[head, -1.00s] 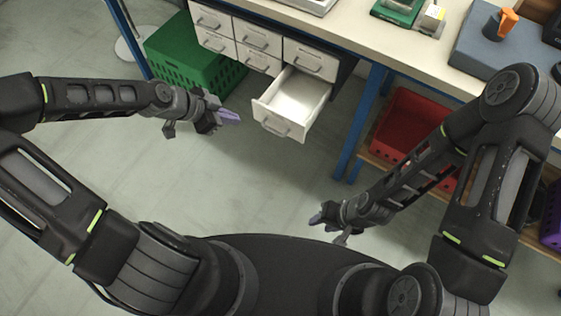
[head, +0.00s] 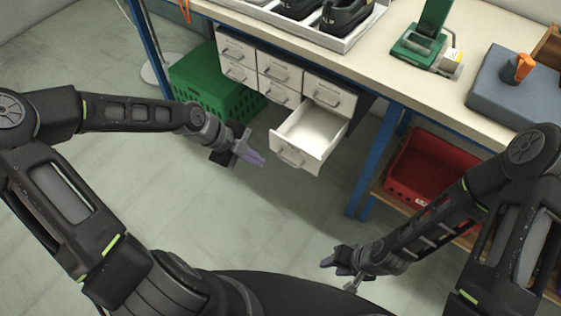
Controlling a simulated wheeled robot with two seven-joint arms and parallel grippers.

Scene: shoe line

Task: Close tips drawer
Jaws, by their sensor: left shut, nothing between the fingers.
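The tips drawer (head: 308,133) is pulled out from the lower right of a white drawer cabinet (head: 279,72) under the bench. It looks empty, and its handle (head: 290,157) is on the front panel. The other drawers in the cabinet are shut. My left gripper (head: 256,158) is shut and empty, just left of the open drawer's front, with a small gap in the picture. My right gripper (head: 330,264) is low, near my base, away from the drawer. I cannot tell whether its fingers are open.
A green crate (head: 205,85) stands on the floor left of the cabinet. A red bin (head: 425,170) sits on a low shelf at right, behind a blue bench leg (head: 378,160). The bench top holds a shoe tray (head: 310,38), a green device (head: 420,45) and a grey block (head: 505,90). Floor before the drawer is clear.

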